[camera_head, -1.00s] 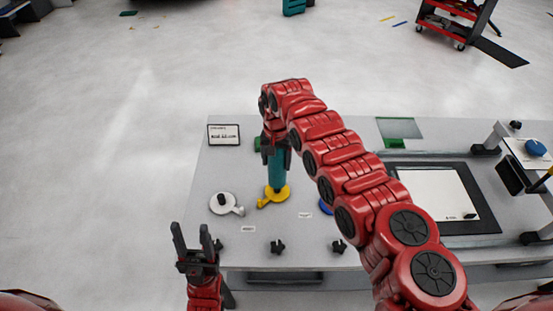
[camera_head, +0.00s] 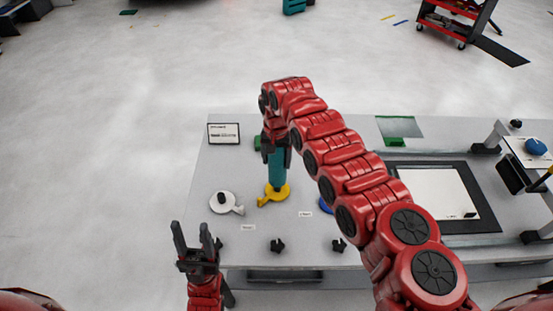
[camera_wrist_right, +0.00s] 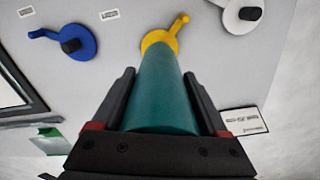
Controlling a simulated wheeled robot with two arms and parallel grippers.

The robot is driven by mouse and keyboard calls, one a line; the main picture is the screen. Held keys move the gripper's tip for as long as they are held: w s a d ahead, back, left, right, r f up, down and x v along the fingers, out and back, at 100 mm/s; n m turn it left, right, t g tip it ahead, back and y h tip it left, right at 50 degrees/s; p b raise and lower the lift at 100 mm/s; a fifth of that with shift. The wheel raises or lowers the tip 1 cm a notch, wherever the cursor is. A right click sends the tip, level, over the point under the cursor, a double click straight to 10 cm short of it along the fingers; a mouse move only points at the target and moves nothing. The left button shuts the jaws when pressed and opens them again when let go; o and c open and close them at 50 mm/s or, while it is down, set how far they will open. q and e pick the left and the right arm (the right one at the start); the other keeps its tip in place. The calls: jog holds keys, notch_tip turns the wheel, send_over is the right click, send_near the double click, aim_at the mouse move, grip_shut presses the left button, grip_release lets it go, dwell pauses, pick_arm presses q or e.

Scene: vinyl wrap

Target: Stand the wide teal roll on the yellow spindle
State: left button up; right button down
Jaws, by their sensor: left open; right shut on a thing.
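The teal roll (camera_head: 277,169) is upright over the yellow spindle (camera_head: 271,197) in the head view. My right gripper (camera_head: 276,140) is shut on the roll's upper part from above. In the right wrist view the roll (camera_wrist_right: 162,95) runs between both fingers of the right gripper (camera_wrist_right: 162,100), and its far end meets the yellow base (camera_wrist_right: 172,38). The roll hides the spindle's post, and I cannot tell whether the roll rests fully on the base. My left gripper (camera_head: 192,240) is open and empty off the table's front left corner.
A white spindle (camera_head: 223,202) stands left of the yellow one. A blue spindle (camera_wrist_right: 72,43) is on its other side, mostly hidden by my right arm in the head view. A sign (camera_head: 224,133) stands at the back left, and several black knobs (camera_head: 277,246) line the front.

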jog(key=shift+f, duration=0.15)
jog(key=shift+f+b, duration=1.85)
jog(key=shift+f, duration=0.5)
grip_release()
notch_tip(320, 180, up, 10)
jog(key=b, duration=0.4)
notch_tip(320, 180, up, 7)
send_over(276, 170)
jog(key=w, duration=0.2)
jog(key=shift+s+r, duration=0.1)
jog(key=shift+r, duration=0.1)
